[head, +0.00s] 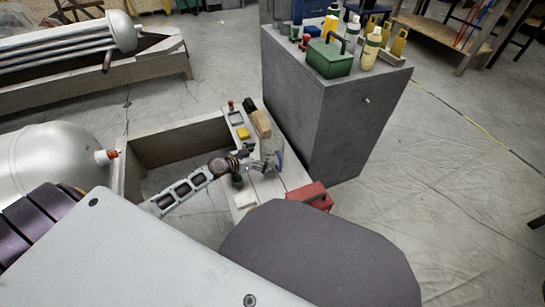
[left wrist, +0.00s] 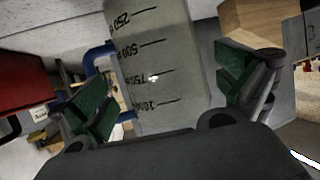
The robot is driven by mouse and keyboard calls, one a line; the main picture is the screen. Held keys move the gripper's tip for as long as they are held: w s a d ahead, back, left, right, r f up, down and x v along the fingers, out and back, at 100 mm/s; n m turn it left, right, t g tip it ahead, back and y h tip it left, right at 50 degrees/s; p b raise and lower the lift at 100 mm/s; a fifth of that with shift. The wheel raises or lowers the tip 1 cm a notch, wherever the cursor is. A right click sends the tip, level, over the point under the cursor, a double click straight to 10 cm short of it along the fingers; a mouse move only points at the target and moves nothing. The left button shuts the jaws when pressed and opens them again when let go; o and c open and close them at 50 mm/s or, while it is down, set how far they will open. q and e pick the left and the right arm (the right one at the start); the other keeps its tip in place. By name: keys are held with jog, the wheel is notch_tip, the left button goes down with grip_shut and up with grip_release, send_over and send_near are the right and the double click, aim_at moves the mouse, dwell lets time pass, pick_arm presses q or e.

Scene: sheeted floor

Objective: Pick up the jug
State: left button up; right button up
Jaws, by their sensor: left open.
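The jug is a clear measuring jug (left wrist: 158,70) with black volume marks and a blue handle (left wrist: 98,58) on its left side in the left wrist view. In the head view the jug (head: 273,149) stands on a narrow light bench (head: 268,187), partly hidden by my gripper. My left gripper (head: 258,166) is open beside it. In the left wrist view its green-padded fingers (left wrist: 168,90) are spread on either side of the jug, with a gap visible at the right finger. Whether the left finger touches the handle I cannot tell. My right gripper is not in view.
A wooden block (head: 262,123) stands close behind the jug. A red box (head: 311,196) sits at the bench's near end, and a yellow item (head: 243,133) lies farther back. A grey cabinet (head: 325,120) bearing a green case (head: 329,58) and bottles rises at the right.

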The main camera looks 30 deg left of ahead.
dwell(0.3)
pick_arm(q)
jog(key=shift+b+x, duration=0.5)
jog(key=shift+x, duration=2.2)
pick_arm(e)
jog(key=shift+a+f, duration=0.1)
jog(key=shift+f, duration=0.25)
pick_arm(q)
jog(key=shift+w, duration=0.1)
jog(key=c, duration=0.8)
jog(key=shift+r, duration=0.2)
jog(key=shift+r+p, duration=3.15)
jog(key=shift+r, duration=1.65)
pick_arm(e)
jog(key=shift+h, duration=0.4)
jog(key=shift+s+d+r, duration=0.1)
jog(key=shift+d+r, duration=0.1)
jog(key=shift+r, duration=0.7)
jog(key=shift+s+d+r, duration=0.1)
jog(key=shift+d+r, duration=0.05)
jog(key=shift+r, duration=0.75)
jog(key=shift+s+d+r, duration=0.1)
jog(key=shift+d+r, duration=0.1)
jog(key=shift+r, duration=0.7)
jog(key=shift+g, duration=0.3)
